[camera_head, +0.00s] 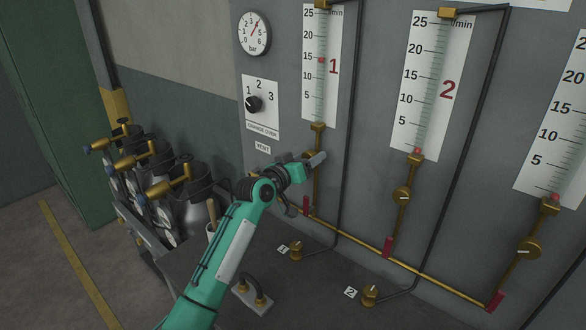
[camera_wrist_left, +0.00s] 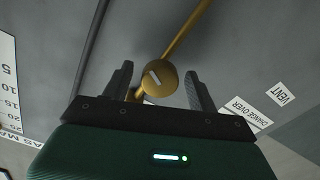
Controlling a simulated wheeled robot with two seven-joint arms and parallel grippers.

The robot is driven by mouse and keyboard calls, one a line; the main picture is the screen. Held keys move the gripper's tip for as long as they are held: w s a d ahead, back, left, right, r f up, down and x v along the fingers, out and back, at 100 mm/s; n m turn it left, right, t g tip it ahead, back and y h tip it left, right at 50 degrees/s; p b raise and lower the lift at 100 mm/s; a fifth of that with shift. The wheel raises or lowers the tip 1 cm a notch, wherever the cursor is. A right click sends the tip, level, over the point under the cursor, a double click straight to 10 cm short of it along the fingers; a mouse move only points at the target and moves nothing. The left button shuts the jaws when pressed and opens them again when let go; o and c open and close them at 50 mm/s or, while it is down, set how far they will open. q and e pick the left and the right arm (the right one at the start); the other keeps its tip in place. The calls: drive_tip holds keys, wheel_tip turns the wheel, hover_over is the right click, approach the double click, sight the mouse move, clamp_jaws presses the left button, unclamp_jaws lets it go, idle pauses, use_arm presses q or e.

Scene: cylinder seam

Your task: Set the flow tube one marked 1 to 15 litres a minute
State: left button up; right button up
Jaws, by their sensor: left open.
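In the left wrist view the round knob (camera_wrist_left: 160,79) with a white pointer line lies between the two dark fingers of the gripper (camera_wrist_left: 158,84). The fingers are open, with a gap visible on each side of the knob. The pointer line is slanted in that view. My right gripper is not in view.
Tube two (camera_head: 427,90) and a third tube (camera_head: 557,130) have floats at the bottom. A changeover selector (camera_head: 254,103) and pressure gauge (camera_head: 254,33) are at upper left. Gas cylinders (camera_head: 185,190) stand left.

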use_arm(q)
drive_tip(key=b+v, duration=0.3)
drive_tip(key=v, duration=1)
drive_tip(key=shift+b, duration=0.3)
drive_tip(key=shift+s+a, duration=0.1)
drive_tip(key=shift+s, duration=0.05)
